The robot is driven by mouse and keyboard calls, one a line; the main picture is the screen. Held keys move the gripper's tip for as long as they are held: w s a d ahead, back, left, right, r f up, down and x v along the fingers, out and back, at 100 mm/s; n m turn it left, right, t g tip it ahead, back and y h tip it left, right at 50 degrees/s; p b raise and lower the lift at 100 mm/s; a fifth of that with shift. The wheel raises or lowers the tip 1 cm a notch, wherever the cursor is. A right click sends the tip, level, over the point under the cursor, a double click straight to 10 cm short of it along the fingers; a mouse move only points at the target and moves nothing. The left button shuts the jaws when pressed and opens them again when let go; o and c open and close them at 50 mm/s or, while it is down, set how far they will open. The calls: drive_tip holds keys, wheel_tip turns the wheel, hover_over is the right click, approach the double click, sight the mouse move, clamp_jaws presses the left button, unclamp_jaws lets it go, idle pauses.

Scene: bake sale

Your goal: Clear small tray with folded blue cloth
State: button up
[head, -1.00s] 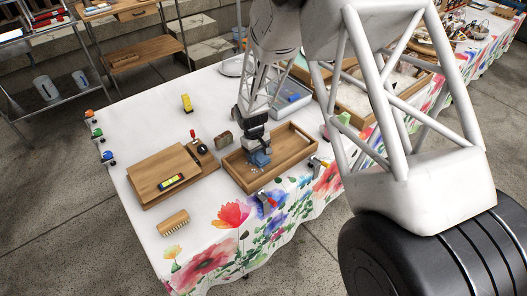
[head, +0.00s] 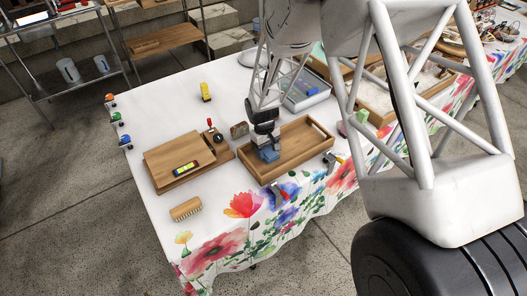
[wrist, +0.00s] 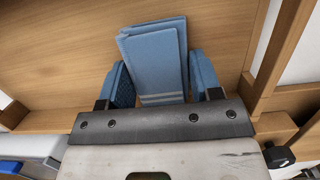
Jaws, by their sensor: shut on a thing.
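The small tray (head: 305,139) is a shallow wooden tray with raised sides and handle slots, near the front edge of the table. Its bare floor fills much of the wrist view (wrist: 60,55). The folded blue cloth (wrist: 153,45) lies between the two blue finger pads of my gripper (wrist: 161,78). In the head view my gripper (head: 267,146) points down into the left part of the tray, with the blue cloth (head: 270,155) at its tip. My gripper is shut on the cloth. I cannot tell whether the cloth touches the tray floor.
A wooden board (head: 160,160) with a yellow spirit level (head: 186,168) lies left of the tray. A brush (head: 185,209) lies in front of it. A small brown block (head: 239,130) stands by the tray's back left corner. A grey bin (head: 306,97) stands behind. The table's left part is mostly clear.

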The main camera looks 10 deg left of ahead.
sight(297, 140)
drive_tip(key=shift+w+d+r, duration=0.3)
drive_tip(key=shift+d, duration=0.1)
drive_tip(key=shift+w+d+f, duration=0.15)
drive_tip(key=shift+w+d, duration=1.4)
drive_tip(key=shift+w, duration=0.1)
drive_tip(key=shift+w+d+f, duration=0.15)
drive_tip(key=shift+w+d, duration=0.65)
drive_tip(key=shift+d, duration=0.05)
drive_tip(key=shift+w+d+f, duration=0.1)
drive_tip(key=shift+w+d, duration=0.65)
drive_tip(key=shift+d, duration=0.05)
drive_tip(key=shift+w+d+r, duration=0.4)
drive_tip(key=shift+w+d, duration=0.35)
drive_tip(key=shift+w, duration=0.1)
drive_tip(key=shift+w+d+f, duration=0.3)
drive_tip(key=shift+w+d, duration=0.2)
drive_tip(key=shift+d, duration=0.05)
drive_tip(key=shift+w+d+r, duration=0.2)
drive_tip(key=shift+w+d, duration=0.45)
drive_tip(key=shift+w+d+r, duration=0.2)
drive_tip(key=shift+w+d, duration=0.4)
drive_tip(key=shift+w, duration=0.05)
wheel_tip(297, 140, up, 8)
drive_tip(key=shift+a+f, duration=0.1)
